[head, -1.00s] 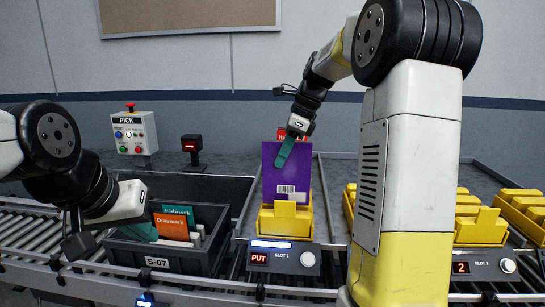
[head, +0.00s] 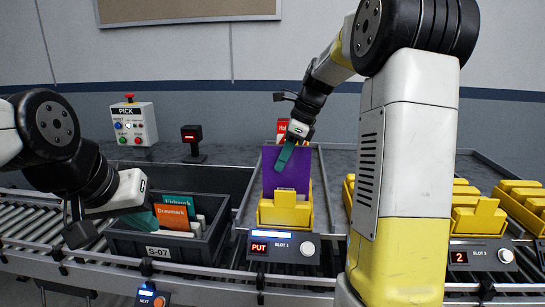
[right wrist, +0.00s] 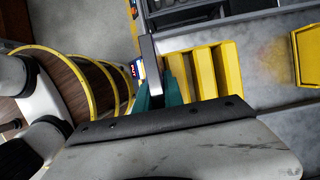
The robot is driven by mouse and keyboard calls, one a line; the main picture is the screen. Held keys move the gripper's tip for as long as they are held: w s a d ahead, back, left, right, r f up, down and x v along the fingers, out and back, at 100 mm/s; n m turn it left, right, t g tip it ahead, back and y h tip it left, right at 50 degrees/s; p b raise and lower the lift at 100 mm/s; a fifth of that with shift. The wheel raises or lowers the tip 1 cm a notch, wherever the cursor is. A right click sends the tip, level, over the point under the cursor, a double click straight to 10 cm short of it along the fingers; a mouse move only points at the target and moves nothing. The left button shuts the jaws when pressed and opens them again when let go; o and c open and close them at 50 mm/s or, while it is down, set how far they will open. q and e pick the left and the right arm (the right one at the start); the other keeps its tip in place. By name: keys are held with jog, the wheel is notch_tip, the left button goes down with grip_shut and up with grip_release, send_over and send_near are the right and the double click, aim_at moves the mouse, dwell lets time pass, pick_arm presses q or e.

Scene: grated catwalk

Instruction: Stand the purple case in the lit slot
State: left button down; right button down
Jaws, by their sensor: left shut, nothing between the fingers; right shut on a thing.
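The purple case (head: 278,185) stands upright in the yellow holder (head: 285,211) at slot 1, its lower part hidden behind the holder's front. The display below this slot (head: 259,247) is lit and reads PUT. My right gripper (head: 286,155) is shut on the top part of the case. Its teal fingers also show in the right wrist view (right wrist: 158,92), beside the yellow holder steps. My left gripper (head: 143,221) is shut and empty at the left side of the grey tote S-07 (head: 165,250).
The tote holds an orange Denmark case (head: 173,218) and a green one (head: 178,201). A red item (head: 282,127) stands behind the purple case. More yellow holders (head: 475,218) stand at the right. A PICK control box (head: 134,124) and a small red-lit display (head: 191,136) stand behind.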

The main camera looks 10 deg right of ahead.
aim_at(282, 147)
jog(key=shift+f, duration=2.15)
jog(key=c, duration=1.4)
grip_release()
jog(key=shift+o, duration=0.4)
jog(key=o, duration=0.4)
jog(key=shift+c, duration=0.2)
jog(key=shift+r, duration=4)
